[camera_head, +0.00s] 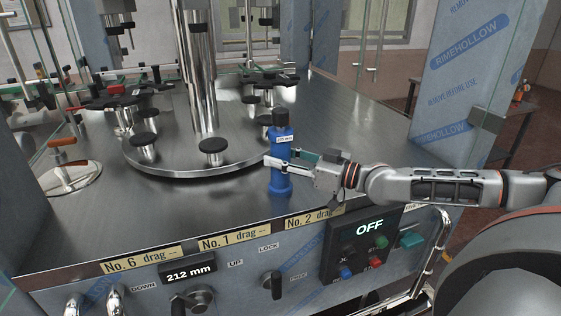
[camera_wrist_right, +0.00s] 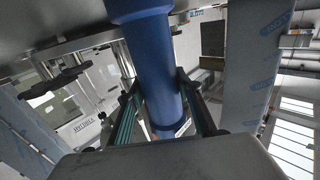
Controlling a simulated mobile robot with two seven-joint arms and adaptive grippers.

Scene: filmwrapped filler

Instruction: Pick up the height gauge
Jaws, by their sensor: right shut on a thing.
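The height gauge (camera_head: 281,150) is a blue cylinder with a black top and a small white label. It stands upright on the steel deck of the machine, in front of the round turntable. My right gripper (camera_head: 277,163) reaches in from the right and is shut on its middle. In the right wrist view the blue gauge (camera_wrist_right: 155,65) runs between the two fingers (camera_wrist_right: 158,98), which touch it on both sides. I cannot tell whether its base is lifted off the deck. My left gripper is not in view.
The steel turntable (camera_head: 180,166) with several black-topped pads is close behind the gauge. A control panel (camera_head: 362,246) reading OFF and a 212 mm display (camera_head: 189,273) are on the front face. A round base with an orange handle (camera_head: 70,178) stands at left. The deck right of the gauge is mostly clear.

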